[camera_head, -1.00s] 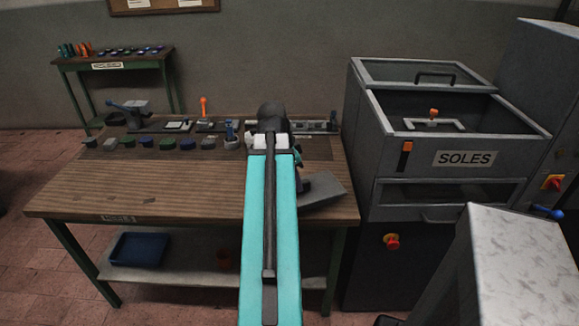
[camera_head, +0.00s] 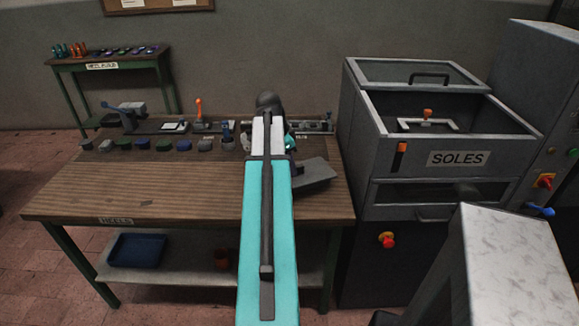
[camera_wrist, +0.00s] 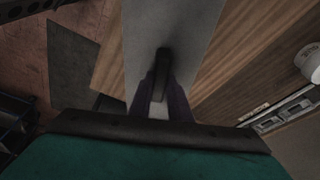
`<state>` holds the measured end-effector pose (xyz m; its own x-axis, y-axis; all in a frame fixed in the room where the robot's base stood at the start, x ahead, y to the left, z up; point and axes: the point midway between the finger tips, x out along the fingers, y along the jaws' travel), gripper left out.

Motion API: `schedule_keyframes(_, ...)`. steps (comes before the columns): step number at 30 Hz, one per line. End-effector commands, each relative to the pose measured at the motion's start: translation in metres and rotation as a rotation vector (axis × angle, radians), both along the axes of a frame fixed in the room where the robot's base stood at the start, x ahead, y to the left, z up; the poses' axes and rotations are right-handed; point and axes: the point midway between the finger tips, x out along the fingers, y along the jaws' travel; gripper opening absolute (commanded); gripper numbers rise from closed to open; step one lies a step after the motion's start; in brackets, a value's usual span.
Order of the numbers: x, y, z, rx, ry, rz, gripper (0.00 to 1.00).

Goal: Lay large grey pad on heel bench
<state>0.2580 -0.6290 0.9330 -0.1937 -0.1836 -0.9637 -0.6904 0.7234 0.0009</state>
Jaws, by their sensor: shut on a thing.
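The large grey pad (camera_head: 308,178) shows as a flat grey slab to the right of my arm, over the right end of the heel bench (camera_head: 180,200). The bench has a wooden top and a "HEELS" label on its front edge. In the wrist view my gripper (camera_wrist: 162,75) is shut on the pad (camera_wrist: 170,25), which stretches away from the fingers. Wood grain shows on both sides of it. In the head view my arm hides the gripper and part of the pad. I cannot tell whether the pad touches the bench top.
Several coloured heel pieces (camera_head: 164,145) stand in a row toward the bench's back, with tools and fixtures behind. The grey "SOLES" machine (camera_head: 440,190) stands close on the right. A small table (camera_head: 105,66) stands behind left.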

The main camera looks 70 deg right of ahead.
Motion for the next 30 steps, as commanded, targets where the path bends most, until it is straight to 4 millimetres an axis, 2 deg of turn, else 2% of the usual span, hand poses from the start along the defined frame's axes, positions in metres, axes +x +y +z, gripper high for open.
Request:
schedule_keyframes(3,0.005,-0.013,0.001,-0.001,0.001,-0.001,0.00)
schedule_keyframes(9,0.012,-0.026,0.000,-0.003,0.000,0.001,0.00)
schedule_keyframes(24,0.013,-0.029,-0.001,-0.003,0.000,0.001,0.00)
schedule_keyframes(30,0.017,-0.038,-0.002,-0.002,0.001,0.001,0.00)
